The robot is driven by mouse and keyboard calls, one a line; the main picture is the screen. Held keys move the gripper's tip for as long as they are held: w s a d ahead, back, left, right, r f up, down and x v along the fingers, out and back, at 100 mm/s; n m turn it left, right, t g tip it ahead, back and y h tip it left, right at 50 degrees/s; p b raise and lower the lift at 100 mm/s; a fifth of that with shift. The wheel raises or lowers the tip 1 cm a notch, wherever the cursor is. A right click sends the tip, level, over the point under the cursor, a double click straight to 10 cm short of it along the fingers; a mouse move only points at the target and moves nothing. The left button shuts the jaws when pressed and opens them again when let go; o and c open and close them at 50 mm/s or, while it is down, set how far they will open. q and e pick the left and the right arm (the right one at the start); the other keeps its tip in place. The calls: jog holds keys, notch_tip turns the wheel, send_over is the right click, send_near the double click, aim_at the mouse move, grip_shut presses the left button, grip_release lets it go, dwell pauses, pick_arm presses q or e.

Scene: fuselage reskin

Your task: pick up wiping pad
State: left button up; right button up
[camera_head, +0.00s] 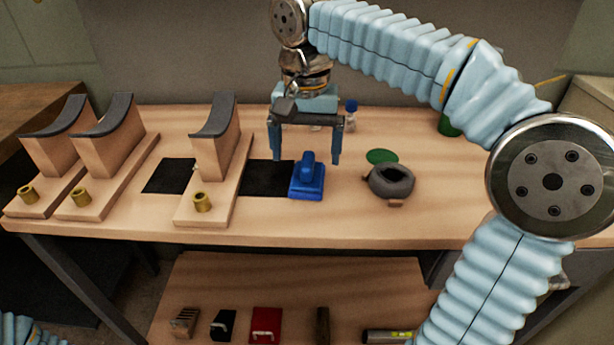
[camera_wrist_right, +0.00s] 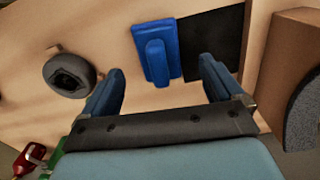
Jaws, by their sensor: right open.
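The wiping pad (camera_head: 307,182) is a blue block with a raised blue grip, on the wooden table just right of a black mat. It also shows in the right wrist view (camera_wrist_right: 156,55), ahead of the fingers. My right gripper (camera_head: 306,158) is open and empty, pointing down. Its two blue fingers stand apart above and behind the pad, not visibly touching it. In the right wrist view the gripper (camera_wrist_right: 165,92) has its fingers spread wide. Only a bit of my left arm shows at the lower left of the head view; its gripper is out of view.
Several wooden stands with dark curved tops, including one (camera_head: 215,150) left of the pad, rise from the table (camera_head: 420,225). A dark grey round pot (camera_head: 390,180) and a green disc (camera_head: 381,156) lie to the right. A blue-capped bottle (camera_head: 351,112) stands behind. A lower shelf (camera_head: 290,285) holds several tools.

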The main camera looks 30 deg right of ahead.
aim_at(307, 159)
jog(key=f, duration=0.4)
jog(key=shift+w+d+f, duration=0.1)
jog(key=shift+d+f, duration=0.1)
jog(key=shift+f, duration=0.2)
jog(key=shift+c, duration=0.4)
jog(key=c, duration=1.1)
jog(key=shift+r, duration=0.5)
jog(key=r, duration=0.3)
jog(key=shift+s+a+r, duration=0.1)
jog(key=shift+s+a, duration=0.05)
jog(key=shift+s, duration=0.1)
jog(key=s+r, duration=0.1)
jog(key=r, duration=0.1)
jog(key=s+a+r, duration=0.1)
jog(key=s+r, duration=0.1)
jog(key=shift+s, duration=0.15)
jog(key=s+a+r, duration=0.1)
jog(key=s, duration=0.2)
jog(key=s+a+r, duration=0.1)
jog(key=s+r, duration=0.1)
jog(key=s, duration=0.1)
jog(key=s+a+r, duration=0.1)
jog(key=s+r, duration=0.1)
jog(key=s, duration=0.1)
jog(key=shift+s+a, duration=0.2)
jog(key=shift+a, duration=0.15)
